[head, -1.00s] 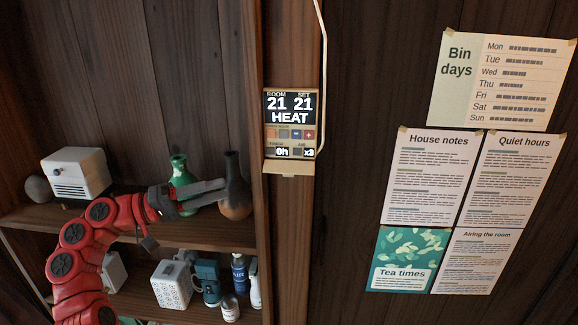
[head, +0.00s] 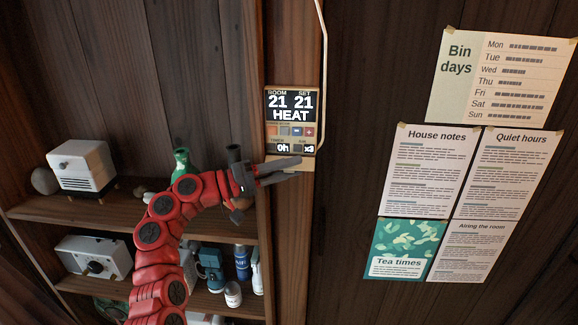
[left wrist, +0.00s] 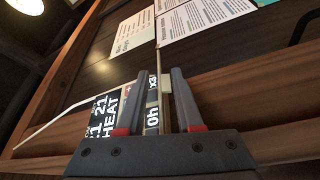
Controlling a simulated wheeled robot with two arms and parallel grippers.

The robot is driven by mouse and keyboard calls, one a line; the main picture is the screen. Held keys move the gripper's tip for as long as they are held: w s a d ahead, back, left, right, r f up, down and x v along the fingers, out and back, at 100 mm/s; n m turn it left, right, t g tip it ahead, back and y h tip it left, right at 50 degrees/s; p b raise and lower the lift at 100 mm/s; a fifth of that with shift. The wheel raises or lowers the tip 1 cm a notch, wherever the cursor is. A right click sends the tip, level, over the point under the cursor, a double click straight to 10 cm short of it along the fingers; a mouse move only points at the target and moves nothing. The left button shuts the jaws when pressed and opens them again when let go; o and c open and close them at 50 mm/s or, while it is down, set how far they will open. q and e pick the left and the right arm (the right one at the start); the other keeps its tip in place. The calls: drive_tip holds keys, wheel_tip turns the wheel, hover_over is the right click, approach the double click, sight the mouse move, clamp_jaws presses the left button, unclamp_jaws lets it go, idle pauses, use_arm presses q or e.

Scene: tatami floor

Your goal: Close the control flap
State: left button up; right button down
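The control panel (head: 291,115) is on the wooden post, its screen reading ROOM 21, SET 21, HEAT. Its tan flap (head: 308,165) is folded down open at the bottom edge, sticking out from the panel. My left gripper (head: 299,168) is at the flap, its fingers pointing right across it and hiding most of it. The fingers are apart with a gap between them. In the left wrist view the panel (left wrist: 104,116) shows sideways, partly behind one finger of my open gripper (left wrist: 153,82). I cannot tell whether a finger touches the flap. My right gripper is not in view.
A pale cable (head: 324,70) runs beside the panel. Paper notices (head: 430,170) are on the wall at right.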

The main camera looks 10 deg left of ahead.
use_arm(q)
drive_tip(key=shift+c, duration=0.2)
clamp_jaws()
wheel_tip(320, 180, up, 2)
drive_tip(key=n+y+p, duration=0.1)
drive_tip(key=n+p, duration=0.1)
drive_tip(key=p, duration=0.3)
drive_tip(key=n+y+p, duration=0.1)
drive_tip(key=n+p, duration=0.2)
drive_tip(key=p, duration=0.2)
drive_tip(key=shift+s+r, duration=0.15)
drive_tip(key=shift+r, duration=0.05)
drive_tip(key=shift+n+g+p, duration=0.3)
drive_tip(key=shift+n+p, duration=0.5)
drive_tip(key=shift+p, duration=0.35)
drive_tip(key=shift+f+y, duration=0.1)
drive_tip(key=shift+y, duration=0.2)
drive_tip(key=shift+o, duration=0.2)
unclamp_jaws()
